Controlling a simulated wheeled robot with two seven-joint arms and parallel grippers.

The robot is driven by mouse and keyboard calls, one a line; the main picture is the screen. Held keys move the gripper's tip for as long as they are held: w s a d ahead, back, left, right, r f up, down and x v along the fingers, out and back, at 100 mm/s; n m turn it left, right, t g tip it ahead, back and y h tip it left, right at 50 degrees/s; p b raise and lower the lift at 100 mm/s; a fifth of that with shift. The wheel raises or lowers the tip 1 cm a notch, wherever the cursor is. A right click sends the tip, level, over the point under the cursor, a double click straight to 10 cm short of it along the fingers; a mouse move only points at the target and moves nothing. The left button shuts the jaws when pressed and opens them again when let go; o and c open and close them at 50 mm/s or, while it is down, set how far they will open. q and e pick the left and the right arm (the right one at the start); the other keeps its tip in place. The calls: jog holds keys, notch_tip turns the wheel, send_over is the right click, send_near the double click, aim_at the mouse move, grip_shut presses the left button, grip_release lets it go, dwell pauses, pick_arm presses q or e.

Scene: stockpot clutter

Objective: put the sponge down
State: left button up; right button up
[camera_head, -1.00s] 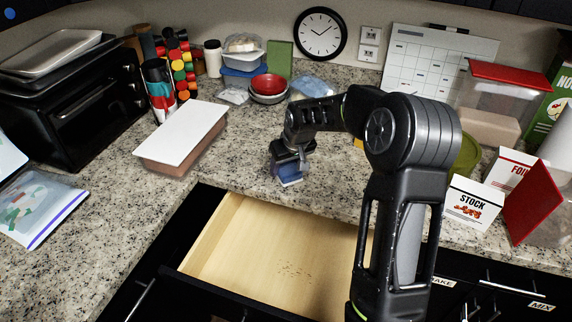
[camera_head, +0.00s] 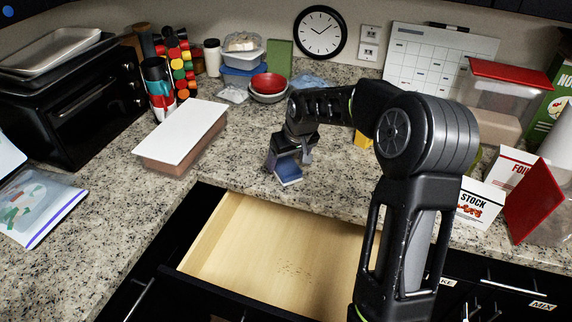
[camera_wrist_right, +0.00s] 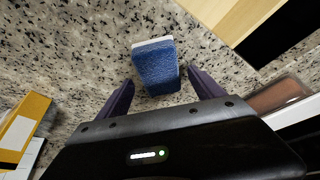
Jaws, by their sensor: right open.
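The blue sponge (camera_head: 288,173) with a pale layer along one edge stands on the granite counter, just behind the open drawer. My right gripper (camera_head: 290,157) is directly over it and hides its upper part in the head view. In the right wrist view, the sponge (camera_wrist_right: 156,68) lies between the two open fingers (camera_wrist_right: 161,77), with a visible gap on each side. My left gripper is in neither view.
The open, empty-looking wooden drawer (camera_head: 270,245) is in front of the counter edge. A white-lidded box (camera_head: 180,130) stands to the left. Red and grey bowls (camera_head: 268,90) are behind. A stock box (camera_head: 478,203) stands to the right. Counter around the sponge is clear.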

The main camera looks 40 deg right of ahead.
jog(key=b+v, duration=0.1)
jog(key=v, duration=0.8)
dwell(0.6)
